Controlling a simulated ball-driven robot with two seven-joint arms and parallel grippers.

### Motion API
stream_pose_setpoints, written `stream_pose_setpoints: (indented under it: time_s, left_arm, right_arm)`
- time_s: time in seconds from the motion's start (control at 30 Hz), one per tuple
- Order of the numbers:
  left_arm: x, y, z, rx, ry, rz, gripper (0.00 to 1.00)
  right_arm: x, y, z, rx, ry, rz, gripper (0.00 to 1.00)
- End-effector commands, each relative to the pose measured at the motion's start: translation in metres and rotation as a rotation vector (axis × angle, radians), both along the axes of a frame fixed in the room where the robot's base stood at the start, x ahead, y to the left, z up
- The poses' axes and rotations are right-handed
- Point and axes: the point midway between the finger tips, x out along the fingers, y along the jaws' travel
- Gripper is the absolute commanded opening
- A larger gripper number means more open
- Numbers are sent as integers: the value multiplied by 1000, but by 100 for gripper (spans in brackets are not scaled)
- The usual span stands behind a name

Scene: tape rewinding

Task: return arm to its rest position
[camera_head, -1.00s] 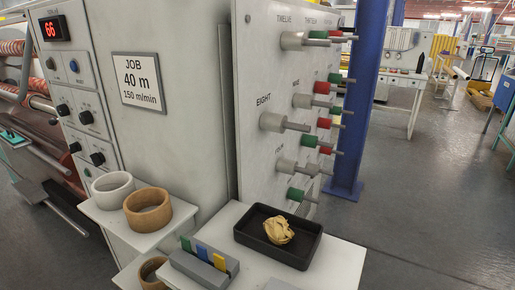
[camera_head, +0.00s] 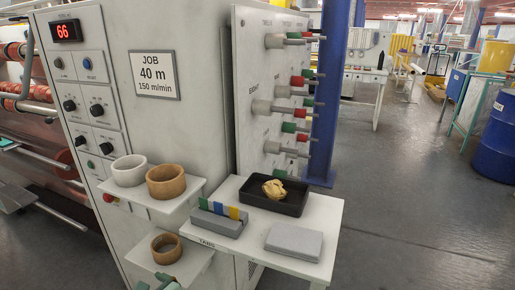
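Neither of my grippers can be made out in the head view, and no arm of mine is clearly seen. A small grey-green shape (camera_head: 158,283) is cut off by the bottom edge below the lower shelf; I cannot tell what it is. The machine's side panel (camera_head: 255,95) carries rows of pegs with grey, red and green rings, and no gripper is at them. A white side table (camera_head: 318,222) stands in front of it, with no gripper over it.
On the table are a black tray (camera_head: 301,201) with a crumpled tan piece (camera_head: 274,188), a tab holder (camera_head: 217,225) and a grey box (camera_head: 293,242). White (camera_head: 129,178) and brown (camera_head: 166,190) rings sit on a shelf, another brown ring (camera_head: 166,257) below.

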Motion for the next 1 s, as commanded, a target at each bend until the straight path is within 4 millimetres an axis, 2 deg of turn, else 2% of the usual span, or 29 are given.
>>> stream_pose_setpoints:
  time_s: [0.17,0.37,0.53,0.67,0.77,0.83,0.87,0.9,0.97,1.0]
  left_arm:
    - [-2,10,17,197,62,-79,100]
    - [-3,15,32,462,168,-198,100]
    - [-8,9,43,817,346,-382,100]
    - [-20,-11,33,1186,563,-612,100]
    - [-47,-34,2,1530,789,-885,100]
    - [-82,-51,-34,1776,951,-1125,100]
    - [-101,-56,-51,1874,1012,-1234,100]
    - [-129,-62,-73,1997,1086,-1386,100]
    - [-176,-66,-104,2159,1170,-1615,100]
    - [-209,-67,-122,2251,1208,-1768,100]
  right_arm:
    - [4,1,16,2,-12,0,12]
    - [22,-2,33,-3,-45,1,12]
    - [28,-3,59,-3,-63,1,12]
    - [35,-3,87,-3,-81,1,12]
    - [42,-3,115,-4,-99,1,12]
    - [47,-3,135,-4,-110,1,12]
    - [48,-3,143,-4,-114,1,12]
    - [50,-3,153,-4,-118,1,12]
    - [52,-3,166,-4,-125,0,12]
    - [53,-3,174,-4,-128,1,12]
